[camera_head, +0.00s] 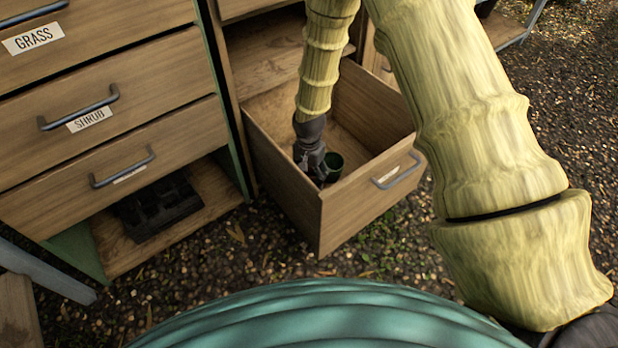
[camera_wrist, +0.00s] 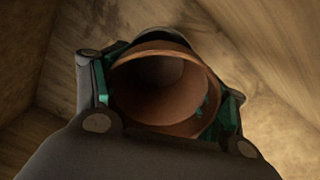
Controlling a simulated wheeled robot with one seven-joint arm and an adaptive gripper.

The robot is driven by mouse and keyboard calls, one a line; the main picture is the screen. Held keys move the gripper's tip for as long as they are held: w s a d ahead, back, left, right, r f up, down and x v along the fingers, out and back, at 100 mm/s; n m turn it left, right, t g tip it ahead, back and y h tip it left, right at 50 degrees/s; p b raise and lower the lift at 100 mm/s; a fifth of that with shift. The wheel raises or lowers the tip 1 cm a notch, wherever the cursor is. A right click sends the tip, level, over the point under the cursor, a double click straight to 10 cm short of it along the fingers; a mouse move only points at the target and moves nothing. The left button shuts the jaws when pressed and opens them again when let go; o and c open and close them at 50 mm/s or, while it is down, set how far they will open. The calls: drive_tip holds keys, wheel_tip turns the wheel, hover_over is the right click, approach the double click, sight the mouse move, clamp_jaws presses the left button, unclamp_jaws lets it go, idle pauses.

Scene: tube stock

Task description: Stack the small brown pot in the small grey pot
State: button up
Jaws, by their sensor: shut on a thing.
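The small brown pot (camera_wrist: 160,95) sits between the green-padded fingers of my gripper (camera_wrist: 168,92), its round mouth facing the wrist camera. My gripper is shut on it. A dark grey-green rim (camera_wrist: 170,36) shows just beyond the pot's far edge; I cannot tell whether it is the small grey pot or whether the brown pot is inside it. In the head view my gripper (camera_head: 316,168) points down inside an open wooden drawer, near its front. A dark green round rim (camera_head: 335,160) shows beside the fingers. The brown pot is hidden there.
The open drawer (camera_head: 353,196) has wooden walls close around my gripper, and a handle on its front. To the left are shut drawers labelled GRASS (camera_head: 33,38) and SHRUB (camera_head: 90,119). A black tray (camera_head: 157,208) lies on the low shelf. Gravel ground surrounds the cabinet.

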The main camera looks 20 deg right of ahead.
drive_tip(key=shift+f, duration=0.3)
drive_tip(key=shift+f, duration=0.6)
drive_tip(key=o, duration=1.1)
drive_tip(key=shift+c, duration=0.2)
drive_tip(key=shift+r, duration=0.45)
wheel_tip(320, 180, up, 12)
drive_tip(key=p, duration=0.6)
drive_tip(key=shift+r, duration=0.15)
